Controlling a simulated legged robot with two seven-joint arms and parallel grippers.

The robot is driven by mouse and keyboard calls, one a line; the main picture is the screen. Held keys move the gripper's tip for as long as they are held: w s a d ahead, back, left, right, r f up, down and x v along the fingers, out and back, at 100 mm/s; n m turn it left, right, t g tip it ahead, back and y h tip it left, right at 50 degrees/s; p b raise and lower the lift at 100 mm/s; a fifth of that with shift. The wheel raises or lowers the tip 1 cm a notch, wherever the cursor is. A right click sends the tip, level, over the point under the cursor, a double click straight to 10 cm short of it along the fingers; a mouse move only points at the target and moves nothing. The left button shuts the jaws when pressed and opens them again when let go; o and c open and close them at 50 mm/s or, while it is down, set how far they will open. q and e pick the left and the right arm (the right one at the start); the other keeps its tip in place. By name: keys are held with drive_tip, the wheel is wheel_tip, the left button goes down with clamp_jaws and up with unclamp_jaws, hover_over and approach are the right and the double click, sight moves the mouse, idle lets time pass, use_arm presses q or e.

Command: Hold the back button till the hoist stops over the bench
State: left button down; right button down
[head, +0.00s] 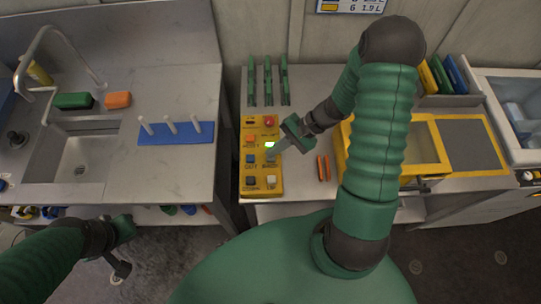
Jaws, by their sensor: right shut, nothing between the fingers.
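A yellow button panel (262,190) lies on the metal bench (314,196), with several coloured buttons in two columns. My right gripper (273,153) is shut and empty, reaching down from the right. No hoist is visible.
A sink counter (190,90) stands at left with a blue peg rack (176,134). Green tools (268,82) lie behind the panel and orange sticks (323,168) to its right. A yellow-framed tray (424,147) is partly behind my right arm. A gap separates the counters.

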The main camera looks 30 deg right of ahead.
drive_tip(key=shift+d, duration=0.3)
use_arm(q)
drive_tip(key=shift+d, duration=0.3)
drive_tip(key=shift+a, duration=0.1)
use_arm(e)
drive_tip(key=shift+a, duration=0.15)
drive_tip(key=shift+a, duration=0.15)
drive_tip(key=shift+a+f+b, duration=0.3)
drive_tip(key=shift+a+b, duration=0.05)
use_arm(q)
drive_tip(key=shift+a+f, duration=0.3)
drive_tip(key=shift+f, duration=0.05)
drive_tip(key=shift+d, duration=0.25)
use_arm(e)
drive_tip(key=shift+d+f, duration=0.1)
drive_tip(key=shift+d, duration=0.2)
